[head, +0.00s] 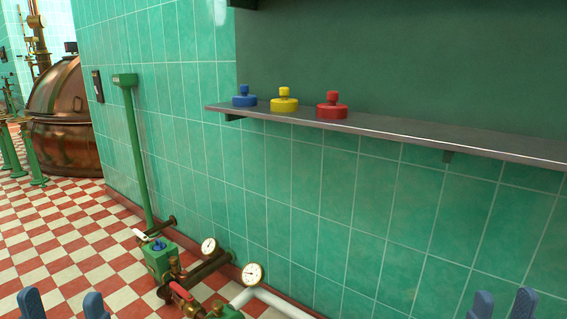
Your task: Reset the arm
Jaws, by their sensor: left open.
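My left gripper (62,304) shows at the bottom left edge. Its two blue fingertips stand apart with nothing between them, so it is open. My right gripper (503,305) shows at the bottom right edge. Its two blue fingertips are also apart, with a gap and nothing seen between them. Only the tips of both grippers are in view; the arms behind them are below the picture. Neither gripper touches anything visible.
A grey shelf (420,137) on the green wall holds a blue (244,100), a yellow (284,104) and a red knobbed piece (332,110). Below stand pipes with gauges (253,274) and a green valve block (160,262). A copper kettle (62,115) stands at the far left.

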